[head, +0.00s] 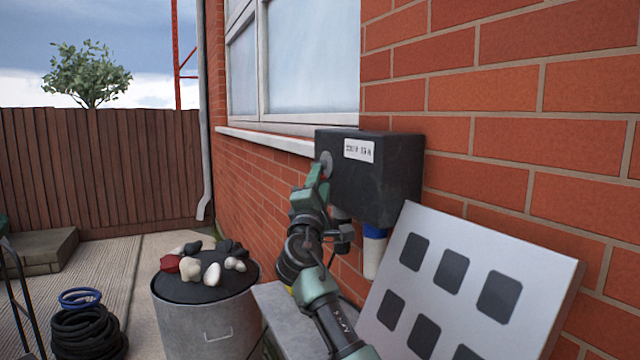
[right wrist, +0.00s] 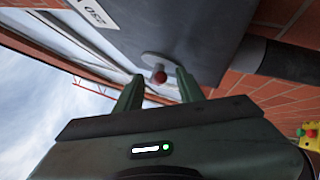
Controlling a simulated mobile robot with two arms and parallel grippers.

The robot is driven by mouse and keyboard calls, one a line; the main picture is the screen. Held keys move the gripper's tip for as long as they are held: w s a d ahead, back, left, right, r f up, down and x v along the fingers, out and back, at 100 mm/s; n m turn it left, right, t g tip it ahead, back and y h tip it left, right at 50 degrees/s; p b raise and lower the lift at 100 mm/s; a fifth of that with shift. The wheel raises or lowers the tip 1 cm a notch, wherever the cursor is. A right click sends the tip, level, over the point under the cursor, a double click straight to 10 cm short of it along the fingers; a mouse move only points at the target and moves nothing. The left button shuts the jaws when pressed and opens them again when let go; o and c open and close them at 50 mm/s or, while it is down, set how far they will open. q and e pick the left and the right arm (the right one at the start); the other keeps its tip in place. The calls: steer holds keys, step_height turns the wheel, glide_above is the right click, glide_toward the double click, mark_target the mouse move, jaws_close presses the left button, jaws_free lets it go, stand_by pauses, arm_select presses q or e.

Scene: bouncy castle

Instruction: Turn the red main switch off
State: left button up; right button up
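A dark grey box (head: 390,175) with a white label is fixed to the brick wall. A light grey round plate (head: 327,160) shows on its left side. In the right wrist view a small red knob (right wrist: 159,77), the only red switch part on the box (right wrist: 190,35), sits on that round plate (right wrist: 160,61). My right gripper (head: 320,168) is at this side of the box. In the right wrist view my right gripper (right wrist: 158,85) is open, one finger on each side of the red knob; contact cannot be told. My left gripper is not in view.
A white panel with dark squares (head: 535,265) leans on the wall below the box. A metal bin (head: 205,325) with stones on its lid stands left of my arm. A yellow box with red and green buttons (right wrist: 312,142) shows in the right wrist view. Black coils (head: 88,335) lie at left.

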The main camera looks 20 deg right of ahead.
steer(key=v, duration=0.7)
steer(key=shift+s+a+f, duration=0.1)
steer(key=shift+f, duration=0.05)
